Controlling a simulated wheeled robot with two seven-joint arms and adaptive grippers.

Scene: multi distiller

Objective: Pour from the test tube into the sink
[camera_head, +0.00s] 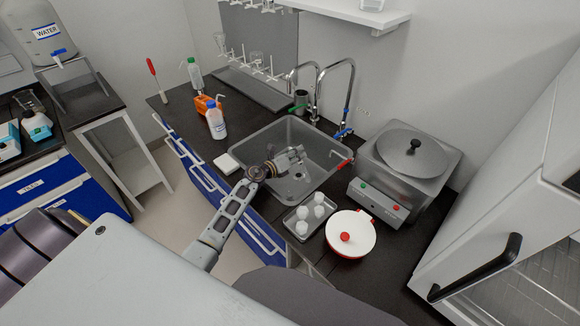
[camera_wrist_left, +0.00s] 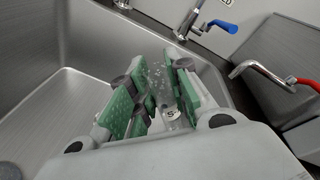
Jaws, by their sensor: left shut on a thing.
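The metal sink (camera_head: 322,152) is set into the dark counter; its basin also fills the left of the left wrist view (camera_wrist_left: 42,112). My left gripper (camera_head: 292,160) is over the basin, with its arm coming across the counter's front edge. In the left wrist view its green-padded fingers (camera_wrist_left: 154,88) are shut on a clear test tube (camera_wrist_left: 162,84). The tube lies between the pads, partly hidden by them, and looks tilted. Whether liquid is in it or leaving it, I cannot tell. My right gripper is not in view.
Curved faucets (camera_head: 320,82) rise behind the sink. A white-capped bottle (camera_head: 216,124) and an orange item (camera_head: 203,104) stand to the left. A tray with white pieces (camera_head: 303,231), a white lidded pot (camera_head: 350,234) and a metal bath (camera_head: 410,165) stand to the right.

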